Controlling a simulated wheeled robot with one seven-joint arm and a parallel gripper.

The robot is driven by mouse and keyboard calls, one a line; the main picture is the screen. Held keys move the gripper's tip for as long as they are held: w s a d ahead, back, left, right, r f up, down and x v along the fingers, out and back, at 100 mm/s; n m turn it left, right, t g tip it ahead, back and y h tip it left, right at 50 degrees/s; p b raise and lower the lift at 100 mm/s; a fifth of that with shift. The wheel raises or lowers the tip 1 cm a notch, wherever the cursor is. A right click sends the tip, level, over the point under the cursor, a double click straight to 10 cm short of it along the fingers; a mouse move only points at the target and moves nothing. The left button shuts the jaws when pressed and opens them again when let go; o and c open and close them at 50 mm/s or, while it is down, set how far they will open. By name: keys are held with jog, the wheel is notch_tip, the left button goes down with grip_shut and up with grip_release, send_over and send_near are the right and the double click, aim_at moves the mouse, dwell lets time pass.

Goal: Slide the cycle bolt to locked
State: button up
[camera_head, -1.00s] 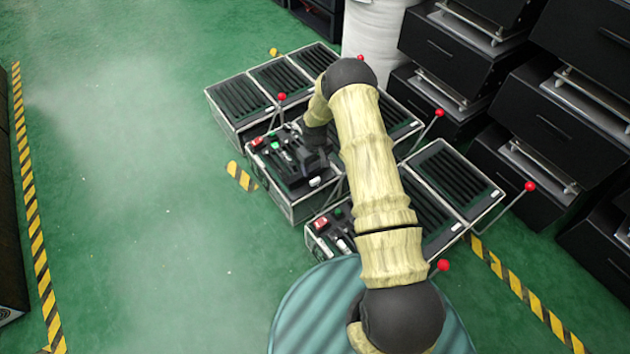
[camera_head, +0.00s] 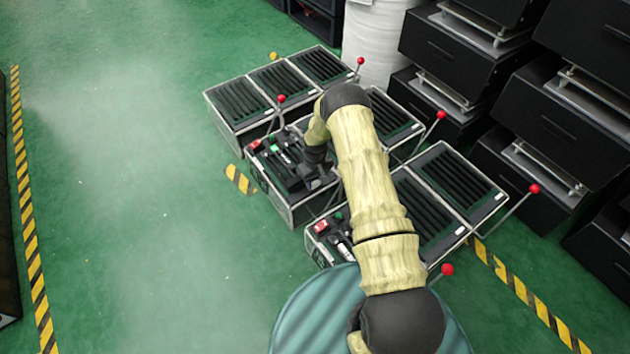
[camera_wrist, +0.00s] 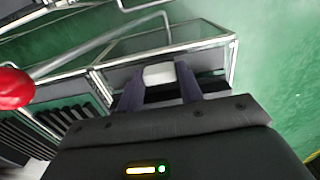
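A control box (camera_head: 292,208) with a metal-edged frame stands in the middle of the group. Its dark top carries a red part (camera_head: 254,144), a green part (camera_head: 272,141) and pale slim fittings (camera_head: 283,157). I cannot tell which fitting is the cycle bolt. My gripper (camera_head: 318,182) is low over the right end of this top. In the wrist view my gripper (camera_wrist: 160,84) has its two dark fingers apart, with a white block (camera_wrist: 158,73) showing between their tips. Whether the fingers touch it cannot be told. My arm hides part of the box top.
Slatted boxes (camera_head: 238,103) stand behind and to the right. Levers with red balls (camera_head: 440,115) stick up around them; one red ball (camera_wrist: 14,88) is close in the wrist view. A second control box (camera_head: 322,240) is nearer. The green floor at left is clear.

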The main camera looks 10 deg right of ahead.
grip_shut()
jog(key=w+b, duration=0.1)
jog(key=w+a+b, duration=0.1)
jog(key=w, duration=0.1)
jog(key=w+b, duration=0.1)
jog(key=shift+w+a+f, duration=0.2)
jog(key=shift+w+a, duration=0.05)
jog(key=shift+a, duration=0.15)
jog(key=shift+w+a+r, duration=0.2)
jog(key=shift+w+r, duration=0.05)
jog(key=shift+w, duration=0.1)
jog(key=o, duration=0.9)
grip_release()
jog(key=shift+c, duration=0.2)
notch_tip(320, 180, up, 17)
jog(key=p, duration=0.6)
jog(key=shift+r+p, duration=0.2)
jog(key=shift+p, duration=0.2)
